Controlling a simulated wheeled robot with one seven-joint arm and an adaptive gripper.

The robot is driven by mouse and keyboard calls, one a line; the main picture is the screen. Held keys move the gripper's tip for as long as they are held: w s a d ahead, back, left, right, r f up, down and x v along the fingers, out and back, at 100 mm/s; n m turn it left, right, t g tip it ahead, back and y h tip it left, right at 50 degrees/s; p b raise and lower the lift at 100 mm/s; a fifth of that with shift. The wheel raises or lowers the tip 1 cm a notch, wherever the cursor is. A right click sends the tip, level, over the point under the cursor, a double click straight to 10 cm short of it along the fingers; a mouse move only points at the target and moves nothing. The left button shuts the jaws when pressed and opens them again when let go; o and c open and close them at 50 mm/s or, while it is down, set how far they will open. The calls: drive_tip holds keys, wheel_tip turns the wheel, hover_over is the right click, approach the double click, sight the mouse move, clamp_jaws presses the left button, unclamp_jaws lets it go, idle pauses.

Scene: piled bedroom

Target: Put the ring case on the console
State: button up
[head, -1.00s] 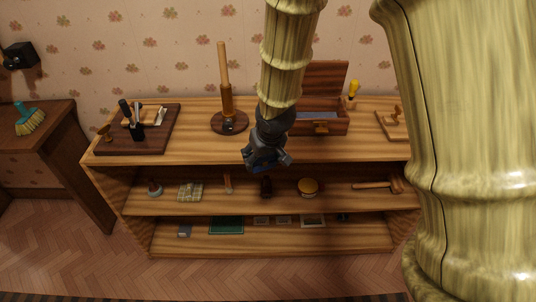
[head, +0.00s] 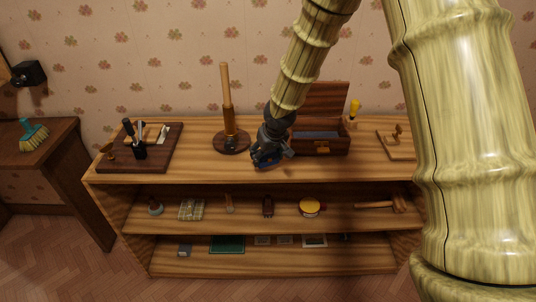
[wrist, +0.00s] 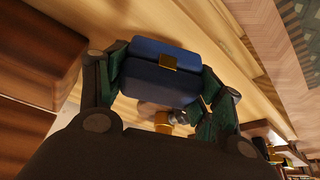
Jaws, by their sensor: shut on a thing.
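The ring case (wrist: 160,78) is a small dark blue box with a gold clasp, held between the fingers of my gripper (wrist: 168,88) in the wrist view. In the head view, my gripper (head: 268,156) is near the front of the wooden console's top (head: 205,172), just left of the open wooden chest (head: 322,145). The case is mostly hidden by the fingers there. Pale wood lies behind the case in the wrist view. I cannot tell whether the case touches the top.
A round stand with an upright post (head: 230,143) is close left of my gripper. A dark tray with tools (head: 165,160) is at the left end, a stamp on a board (head: 397,143) at the right. Lower shelves hold small items. Bare top lies between tray and stand.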

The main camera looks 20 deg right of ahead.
sight(274, 153)
drive_tip(key=shift+w+d+p, duration=0.15)
drive_tip(key=shift+w+d, duration=0.2)
drive_tip(key=shift+w, duration=0.45)
drive_tip(key=shift+w+d+p, duration=0.15)
drive_tip(key=shift+w+d, duration=0.15)
drive_tip(key=shift+w, duration=0.45)
drive_tip(key=shift+f, duration=1.85)
drive_tip(key=shift+f, duration=0.15)
drive_tip(key=o, duration=1)
drive_tip(key=shift+o, duration=0.2)
drive_tip(key=shift+v, duration=6.1)
